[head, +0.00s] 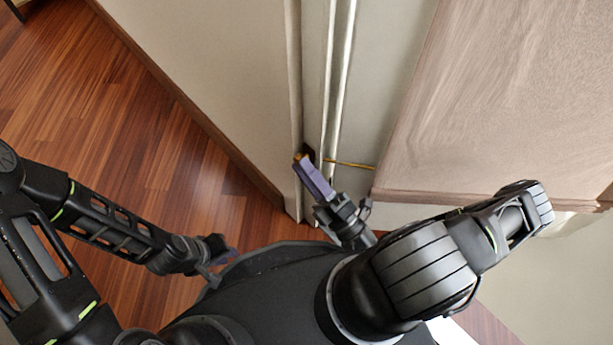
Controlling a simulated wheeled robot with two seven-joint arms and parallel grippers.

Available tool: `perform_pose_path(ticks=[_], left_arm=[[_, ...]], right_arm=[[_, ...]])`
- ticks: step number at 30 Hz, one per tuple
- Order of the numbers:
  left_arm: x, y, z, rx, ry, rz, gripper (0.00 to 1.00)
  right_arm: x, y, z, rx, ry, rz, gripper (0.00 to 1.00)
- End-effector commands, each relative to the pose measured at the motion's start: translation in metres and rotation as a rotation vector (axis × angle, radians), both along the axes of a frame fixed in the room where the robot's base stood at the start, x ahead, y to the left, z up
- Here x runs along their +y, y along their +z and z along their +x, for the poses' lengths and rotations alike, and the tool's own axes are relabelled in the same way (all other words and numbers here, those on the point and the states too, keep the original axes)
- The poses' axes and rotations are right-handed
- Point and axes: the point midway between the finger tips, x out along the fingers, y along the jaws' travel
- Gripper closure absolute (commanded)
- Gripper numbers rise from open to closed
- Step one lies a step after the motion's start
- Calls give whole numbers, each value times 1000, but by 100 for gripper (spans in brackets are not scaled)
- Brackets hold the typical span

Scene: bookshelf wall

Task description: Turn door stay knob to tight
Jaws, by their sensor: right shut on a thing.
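The door stay knob (299,156) shows as a small orange-yellow bit beside a dark fitting on the pale upright frame. My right gripper (306,166) reaches up to it with its purple fingers, which are shut on it and hide most of it. Which way the knob is turned cannot be seen. A thin brass-coloured rod (350,164) runs to the right from the frame, apart from the fingers. My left gripper (226,254) hangs low over the wooden floor, away from the knob. Its fingers are partly hidden, and their opening cannot be made out.
A pale wall or panel (215,65) stands left of the frame, with a brown skirting at its foot. A large wood-grained panel (500,100) fills the upper right, close to my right arm. The wooden floor (90,110) at the left is mostly clear.

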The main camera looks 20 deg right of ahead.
Motion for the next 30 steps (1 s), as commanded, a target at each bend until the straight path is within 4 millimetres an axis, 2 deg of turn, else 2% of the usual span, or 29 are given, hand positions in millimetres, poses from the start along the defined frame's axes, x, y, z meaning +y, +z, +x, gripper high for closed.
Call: perform_pose_path(ticks=[8, 9, 16, 30], left_arm=[[0, 0, 0, -1, -1, -1, 78], [0, 0, 0, -1, -1, -1, 78], [0, 0, 0, -1, -1, -1, 78], [0, 1, 0, -1, -1, -1, 78]], right_arm=[[-1, -1, 1, -1, -2, -2, 100], [-1, -1, 1, -1, -2, -2, 68], [-1, 0, 0, -1, -1, -2, 49], [0, 0, 0, 0, 0, -2, 49]])
